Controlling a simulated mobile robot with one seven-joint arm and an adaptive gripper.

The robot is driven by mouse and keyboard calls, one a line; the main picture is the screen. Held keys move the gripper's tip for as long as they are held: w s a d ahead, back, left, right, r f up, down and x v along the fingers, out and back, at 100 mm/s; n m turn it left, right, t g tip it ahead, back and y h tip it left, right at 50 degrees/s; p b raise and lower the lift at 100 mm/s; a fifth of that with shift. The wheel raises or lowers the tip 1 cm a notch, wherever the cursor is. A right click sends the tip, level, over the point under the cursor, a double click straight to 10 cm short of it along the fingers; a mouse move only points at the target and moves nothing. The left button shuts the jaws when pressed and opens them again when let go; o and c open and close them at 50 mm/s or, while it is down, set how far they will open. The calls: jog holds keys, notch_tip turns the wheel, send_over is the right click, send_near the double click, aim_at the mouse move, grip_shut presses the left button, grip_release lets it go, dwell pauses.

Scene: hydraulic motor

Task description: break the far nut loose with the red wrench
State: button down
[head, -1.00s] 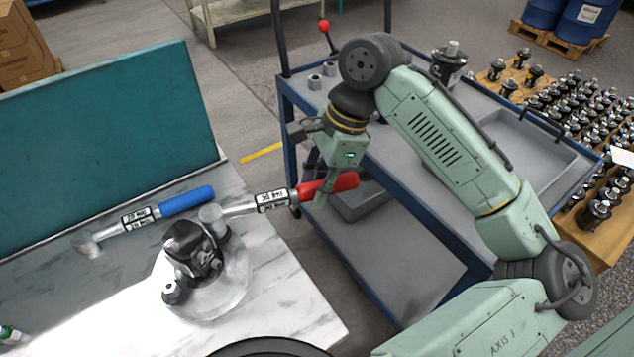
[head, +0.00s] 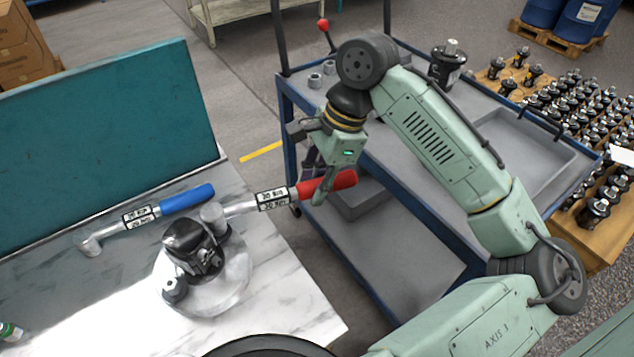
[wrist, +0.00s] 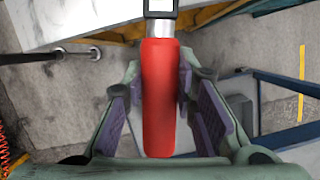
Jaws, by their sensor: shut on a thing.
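The red wrench (head: 331,184) has a red handle and a labelled metal shaft. Its handle also fills the middle of the wrist view (wrist: 159,100). My gripper (head: 322,192) is shut on this handle, beyond the table's right edge, with a finger on each side. The wrench's round head (head: 213,213) is at the far side of the dark hydraulic motor (head: 192,246). The far nut is hidden there, so I cannot tell how the head sits on it. A near nut or bolt head (head: 174,288) shows at the motor's front.
A blue-handled wrench (head: 186,198) lies on the marble-like table (head: 285,310), left of the motor's far side. A teal panel (head: 110,150) stands behind. A blue-framed cart (head: 400,245) stands right of the table, close under my arm.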

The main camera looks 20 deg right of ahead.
jog(key=shift+w+a+f+n+g+p, duration=0.15)
jog(key=shift+w+n+p, duration=0.25)
jog(key=shift+w, duration=0.4)
jog(key=shift+w+d+f+n+g+p, duration=0.15)
jog(key=shift+w+n+p, duration=0.15)
jog(key=shift+w+n, duration=0.35)
jog(key=shift+w+a+r, duration=0.1)
jog(key=shift+w, duration=0.05)
jog(key=shift+w, duration=0.15)
jog(key=shift+w+a+n+g, duration=0.2)
jog(key=shift+w+n, duration=0.35)
jog(key=shift+w, duration=0.25)
jog(key=shift+w+a+n+g, duration=0.2)
jog(key=shift+w+n, duration=0.3)
jog(key=shift+w, duration=0.3)
jog(key=shift+w+a, duration=0.1)
jog(key=shift+w, duration=0.05)
jog(key=shift+w+a+n+g, duration=0.15)
jog(key=shift+w+a+n, duration=0.2)
jog(key=shift+w+n, duration=0.35)
jog(key=shift+w+a+n+g, duration=0.15)
jog(key=shift+w+a+n, duration=0.2)
jog(key=shift+w, duration=0.5)
